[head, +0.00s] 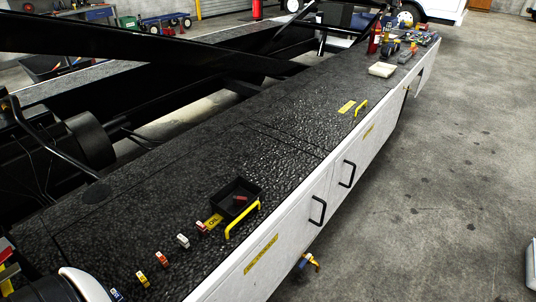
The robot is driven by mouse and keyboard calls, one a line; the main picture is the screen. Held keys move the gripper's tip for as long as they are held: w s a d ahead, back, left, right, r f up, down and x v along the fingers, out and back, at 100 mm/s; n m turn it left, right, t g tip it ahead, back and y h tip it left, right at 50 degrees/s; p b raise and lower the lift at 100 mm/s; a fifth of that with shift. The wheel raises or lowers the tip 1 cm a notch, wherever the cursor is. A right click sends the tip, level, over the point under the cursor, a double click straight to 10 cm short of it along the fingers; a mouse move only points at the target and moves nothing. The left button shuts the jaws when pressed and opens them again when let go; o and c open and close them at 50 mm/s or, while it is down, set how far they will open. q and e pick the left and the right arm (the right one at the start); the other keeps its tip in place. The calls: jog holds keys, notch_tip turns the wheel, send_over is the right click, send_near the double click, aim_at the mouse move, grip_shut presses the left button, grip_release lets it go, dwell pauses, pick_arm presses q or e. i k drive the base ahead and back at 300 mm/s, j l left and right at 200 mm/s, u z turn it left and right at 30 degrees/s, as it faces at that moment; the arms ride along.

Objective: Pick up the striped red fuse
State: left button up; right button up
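Several small fuses lie in a slanting row on the black textured deck in the head view. They are a blue-and-white fuse (117,295), a yellow one (142,279), an orange-red one with white (162,258), a white one (183,241) and a red one with white (202,227). Another small red piece (239,198) lies in a black tray (222,208). The stripes are too small to tell which is the striped red fuse. Neither gripper can be made out in this view.
A second handle (361,108) is farther along. A red bottle (375,38) and small items stand at the far end. Mid-deck is mostly clear.

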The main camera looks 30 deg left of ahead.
aim_at(202, 229)
jog(key=u, duration=0.45)
jog(key=j+u, duration=0.15)
jog(key=u, duration=0.8)
jog(key=j+u, duration=0.1)
jog(key=u, duration=0.35)
